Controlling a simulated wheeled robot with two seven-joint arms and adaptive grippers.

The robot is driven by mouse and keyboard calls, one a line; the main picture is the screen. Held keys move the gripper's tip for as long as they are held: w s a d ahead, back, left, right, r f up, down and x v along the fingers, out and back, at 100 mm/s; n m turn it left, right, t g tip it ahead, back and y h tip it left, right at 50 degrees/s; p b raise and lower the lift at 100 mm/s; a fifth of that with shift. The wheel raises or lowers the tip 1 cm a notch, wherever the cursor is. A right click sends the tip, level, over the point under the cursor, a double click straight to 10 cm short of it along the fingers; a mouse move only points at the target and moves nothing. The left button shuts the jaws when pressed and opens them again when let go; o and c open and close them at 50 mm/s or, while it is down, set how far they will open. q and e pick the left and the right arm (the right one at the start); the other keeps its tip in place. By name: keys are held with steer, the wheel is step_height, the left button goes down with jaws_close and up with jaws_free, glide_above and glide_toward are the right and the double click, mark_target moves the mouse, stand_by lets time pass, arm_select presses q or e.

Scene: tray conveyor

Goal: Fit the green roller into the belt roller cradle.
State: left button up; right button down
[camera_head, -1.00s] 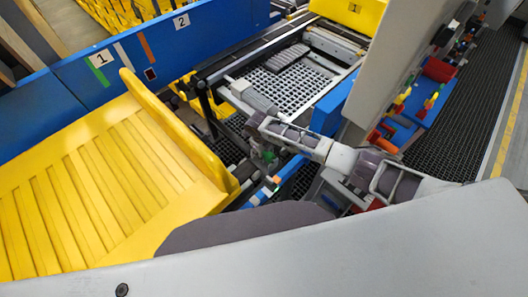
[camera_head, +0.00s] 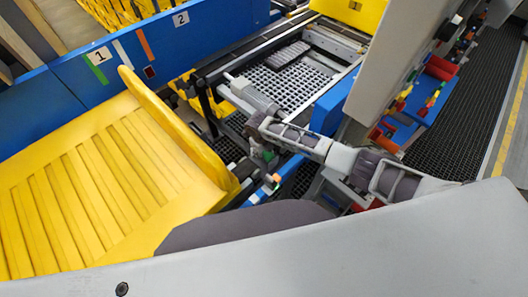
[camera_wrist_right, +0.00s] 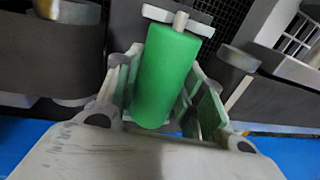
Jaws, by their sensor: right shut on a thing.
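The green roller (camera_wrist_right: 166,76) fills the middle of the right wrist view, with a pale axle stub at its far end. My right gripper (camera_wrist_right: 160,100) is shut on it, a finger along each side. In the head view, my right gripper (camera_head: 266,158) is low beside the conveyor, and only a little green shows there. A pale bracket (camera_wrist_right: 202,29), possibly part of the belt roller cradle, lies at the roller's far end. I cannot tell whether the stub is seated in it. My left gripper is not in view.
A yellow ribbed chute (camera_head: 100,190) fills the left, its raised edge close to my right gripper. A blue wall (camera_head: 150,55) runs behind it. The conveyor's perforated bed (camera_head: 295,85) lies beyond the gripper. A dark grate floor (camera_head: 465,110) is clear at right.

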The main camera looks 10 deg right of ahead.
steer(key=shift+f+b, duration=0.45)
steer(key=shift+f, duration=0.25)
steer(key=c, duration=0.8)
jaws_free()
steer(key=shift+s+a+r, duration=0.1)
steer(key=shift+a+r, duration=0.1)
steer(key=shift+r, duration=1.6)
steer(key=shift+s+a+r, duration=0.15)
steer(key=shift+a+r, duration=0.1)
steer(key=shift+r, duration=1.55)
steer(key=shift+s+a+r, duration=0.1)
steer(key=shift+a+r, duration=0.1)
steer(key=shift+r, duration=2.15)
steer(key=shift+s, duration=0.2)
